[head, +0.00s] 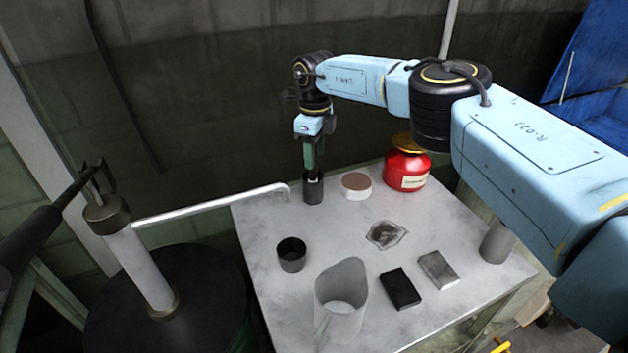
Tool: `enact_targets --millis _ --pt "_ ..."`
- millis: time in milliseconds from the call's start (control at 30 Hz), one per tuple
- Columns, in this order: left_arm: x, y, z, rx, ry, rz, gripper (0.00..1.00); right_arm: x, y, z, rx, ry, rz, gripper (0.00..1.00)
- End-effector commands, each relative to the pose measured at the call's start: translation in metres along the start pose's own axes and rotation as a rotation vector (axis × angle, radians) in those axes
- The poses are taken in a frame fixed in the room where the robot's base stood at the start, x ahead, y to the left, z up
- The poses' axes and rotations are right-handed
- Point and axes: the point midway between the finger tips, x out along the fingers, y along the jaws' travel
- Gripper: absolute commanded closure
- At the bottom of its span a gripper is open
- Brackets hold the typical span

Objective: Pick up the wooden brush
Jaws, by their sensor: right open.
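My right gripper (312,165) hangs from the blue arm and points down at the back left of the grey table (262,222). It is open. Its fingers are right above or around a dark upright cylinder (313,190) on the tabletop; I cannot tell whether they touch it. I cannot make out a clear wooden brush; it may be hidden at the fingers. A round white piece with a brown top (356,184) sits just right of the gripper. My left gripper is not in view.
A red jar (405,170) with a yellow lid stands at the back right. A black cup (292,255), a clear-sided grey container (341,300), a crumpled patch (386,235), a black block (400,289) and a grey block (438,270) occupy the front. A pale rod (215,205) reaches the left edge.

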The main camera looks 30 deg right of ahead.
Motion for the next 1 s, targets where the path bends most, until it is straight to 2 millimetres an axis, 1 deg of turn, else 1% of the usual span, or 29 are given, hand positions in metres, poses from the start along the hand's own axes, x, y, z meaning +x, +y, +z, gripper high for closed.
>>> enact_targets --millis 33,233,500,600,867,1000 --pt "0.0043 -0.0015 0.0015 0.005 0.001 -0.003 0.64 0.0046 -0.0005 -0.0003 0.001 0.000 -0.001 0.54" --pt "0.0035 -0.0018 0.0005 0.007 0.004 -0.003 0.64 0.0039 -0.0002 0.0000 0.000 -0.001 0.000 0.54" --pt "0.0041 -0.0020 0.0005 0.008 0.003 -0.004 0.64 0.0049 -0.0002 -0.0002 0.000 0.000 0.000 0.89" --pt "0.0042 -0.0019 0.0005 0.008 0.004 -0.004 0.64 0.0050 -0.0002 -0.0002 0.000 0.000 0.000 1.00" --pt "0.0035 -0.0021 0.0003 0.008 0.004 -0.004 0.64 0.0043 -0.0002 -0.0002 0.001 0.000 0.000 1.00" --pt "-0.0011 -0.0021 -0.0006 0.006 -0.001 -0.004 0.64 -0.0023 -0.0002 -0.0001 0.000 -0.001 0.000 1.00"
